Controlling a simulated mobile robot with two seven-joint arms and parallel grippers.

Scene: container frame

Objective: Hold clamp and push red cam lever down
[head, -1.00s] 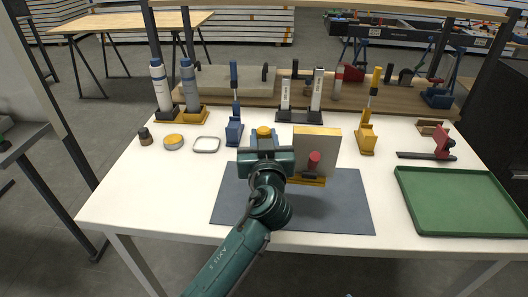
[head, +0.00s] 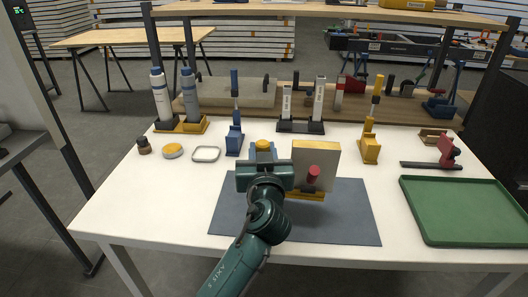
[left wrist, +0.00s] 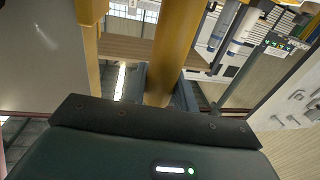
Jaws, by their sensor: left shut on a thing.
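The clamp stands on the dark mat (head: 345,215). It has a pale upright plate (head: 328,156) with yellow edges and a yellow base (head: 308,195). The red cam lever (head: 313,173) sticks out from the front of the plate toward me. A yellow round-topped post (head: 263,145) rises just left of the plate. My left gripper (head: 264,176) is shut on the yellow post, just left of the red lever; its fingers hide the lower post. The left wrist view shows the yellow post (left wrist: 174,50) close up between the jaws. My right gripper is not in view.
A green tray (head: 465,210) lies at the right, with a red clamp (head: 447,152) behind it. A blue clamp (head: 234,138) and a yellow clamp (head: 370,145) stand behind the mat. A jar (head: 143,146) and shallow dishes are at the left. The mat's right part is clear.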

